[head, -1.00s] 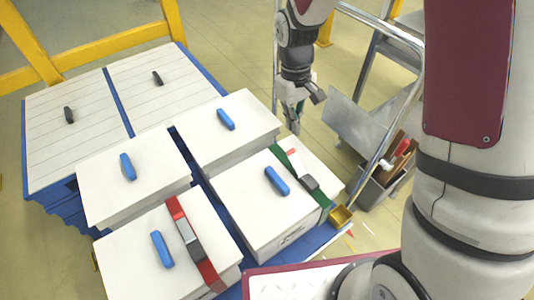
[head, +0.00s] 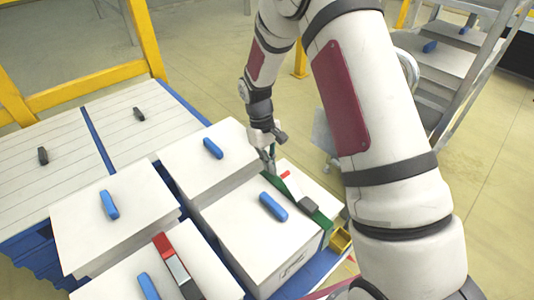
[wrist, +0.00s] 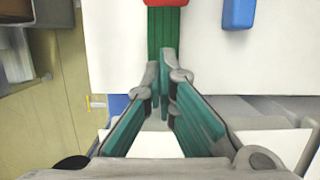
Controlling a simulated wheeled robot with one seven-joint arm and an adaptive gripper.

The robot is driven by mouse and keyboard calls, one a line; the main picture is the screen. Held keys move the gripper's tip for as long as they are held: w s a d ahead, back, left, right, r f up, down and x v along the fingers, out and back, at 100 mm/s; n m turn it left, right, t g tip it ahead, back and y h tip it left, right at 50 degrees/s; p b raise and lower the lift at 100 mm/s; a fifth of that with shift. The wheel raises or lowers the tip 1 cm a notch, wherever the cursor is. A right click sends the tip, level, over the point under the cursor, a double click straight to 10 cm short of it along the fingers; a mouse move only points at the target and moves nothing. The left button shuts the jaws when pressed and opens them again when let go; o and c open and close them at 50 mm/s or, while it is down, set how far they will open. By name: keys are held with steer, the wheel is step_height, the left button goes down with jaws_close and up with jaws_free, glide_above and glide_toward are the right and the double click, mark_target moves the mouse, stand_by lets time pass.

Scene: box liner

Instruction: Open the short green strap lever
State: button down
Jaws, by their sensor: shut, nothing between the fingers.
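The green strap (head: 322,218) runs over the white box (head: 245,230) at the right of the cart. My gripper (head: 269,163) is at the far end of this strap, short of the red tip. In the wrist view, my fingertips (wrist: 160,76) are together and empty over or close to the green strap (wrist: 168,38). The red tip (wrist: 167,3) shows at the top edge, ahead of them. Whether the fingers touch the strap cannot be told.
A red strap (head: 162,242) with a grey buckle crosses the front box. Blue handles (head: 273,206) stand on the box lids. Another white box (head: 210,165) is close to my gripper's left. A grey ladder (head: 470,80) stands at the back right.

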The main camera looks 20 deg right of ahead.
mark_target(291, 185)
steer(key=shift+s+d+f, duration=0.15)
steer(key=shift+s+f, duration=0.1)
steer(key=shift+f, duration=0.4)
steer(key=shift+s+d+r+b, duration=0.15)
steer(key=shift+s+d+r, duration=0.1)
steer(key=shift+s+r, duration=0.45)
steer(key=shift+s+d+r+b, duration=0.2)
steer(key=shift+s+r, duration=0.15)
steer(key=shift+r, duration=0.6)
steer(key=shift+r, duration=0.1)
